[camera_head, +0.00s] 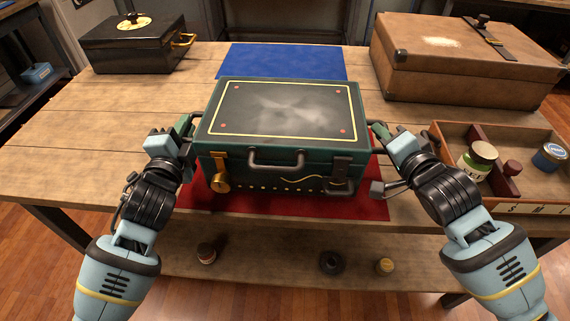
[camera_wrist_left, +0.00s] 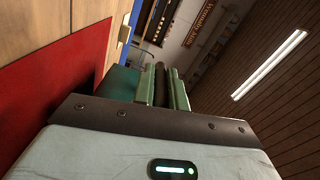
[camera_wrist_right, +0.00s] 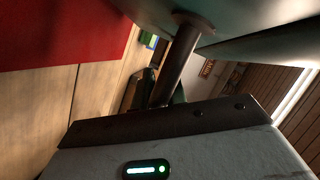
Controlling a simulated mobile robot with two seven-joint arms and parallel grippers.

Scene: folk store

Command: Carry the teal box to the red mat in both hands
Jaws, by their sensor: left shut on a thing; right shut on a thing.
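The teal box (camera_head: 275,125) has a dark lid with a yellow border, a front handle and a side handle at each end. It is over the red mat (camera_head: 372,205), which shows in front of it and at its sides. Whether the box touches the mat is hard to tell. My left gripper (camera_head: 188,130) is shut on the box's left handle (camera_wrist_left: 158,85). My right gripper (camera_head: 378,132) is shut on the right handle (camera_wrist_right: 178,60). The red mat also shows in the left wrist view (camera_wrist_left: 60,95) and the right wrist view (camera_wrist_right: 70,30).
A blue mat (camera_head: 285,60) lies behind the box. A black case (camera_head: 135,45) stands at back left and a brown suitcase (camera_head: 465,65) at back right. A divided wooden tray (camera_head: 520,203) with jars is close to my right arm. Small items lie on the lower shelf (camera_head: 290,260).

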